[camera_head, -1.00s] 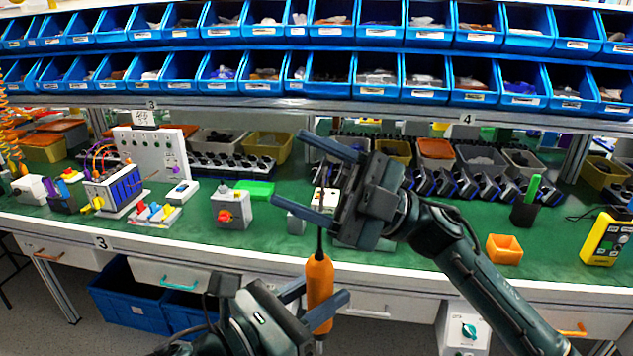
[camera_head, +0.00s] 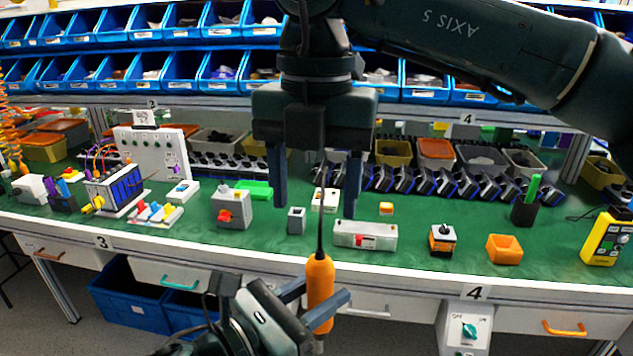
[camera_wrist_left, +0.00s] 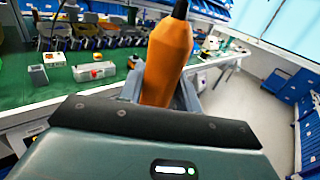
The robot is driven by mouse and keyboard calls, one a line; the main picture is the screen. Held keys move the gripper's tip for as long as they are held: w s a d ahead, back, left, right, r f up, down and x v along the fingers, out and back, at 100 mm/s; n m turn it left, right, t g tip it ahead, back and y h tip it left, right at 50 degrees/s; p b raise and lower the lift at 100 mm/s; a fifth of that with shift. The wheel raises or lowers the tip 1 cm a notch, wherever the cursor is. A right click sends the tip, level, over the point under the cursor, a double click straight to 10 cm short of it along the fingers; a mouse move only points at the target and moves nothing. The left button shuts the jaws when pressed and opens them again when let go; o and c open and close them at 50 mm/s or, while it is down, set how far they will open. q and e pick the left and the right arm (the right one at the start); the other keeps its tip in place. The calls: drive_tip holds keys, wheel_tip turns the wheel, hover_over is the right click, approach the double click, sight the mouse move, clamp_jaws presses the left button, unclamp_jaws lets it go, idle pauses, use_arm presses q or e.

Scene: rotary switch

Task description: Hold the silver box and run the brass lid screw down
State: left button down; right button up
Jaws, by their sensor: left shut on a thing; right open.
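My left gripper (camera_head: 319,309) is shut on an orange-handled screwdriver (camera_head: 320,282). Its thin dark shaft points up, and its tip shows in front of the bench. The orange handle also fills the middle of the left wrist view (camera_wrist_left: 168,62). My right gripper (camera_head: 315,208) is open, fingers pointing down, over the green bench. A small grey, silver-looking box (camera_head: 296,221) stands by its left finger; I see no contact for certain. A longer silver box with a red part (camera_head: 366,236) lies just right of it. No brass screw can be made out.
A grey box with a red knob (camera_head: 234,208) stands left on the bench (camera_head: 270,250). An orange-and-black switch block (camera_head: 442,240) and an orange bin (camera_head: 504,249) stand right. Blue bins (camera_head: 220,72) line the shelves behind.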

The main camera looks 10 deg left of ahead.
sight(317, 268)
drive_tip(key=shift+w+d+f, duration=0.15)
drive_tip(key=shift+f, duration=0.3)
wheel_tip(317, 268, down, 11)
drive_tip(key=shift+r, duration=0.1)
drive_tip(key=shift+c, duration=0.5)
drive_tip(key=c, duration=1.2)
use_arm(q)
drive_tip(key=c, duration=1.4)
unclamp_jaws()
drive_tip(key=shift+r, duration=0.1)
drive_tip(key=o, duration=0.5)
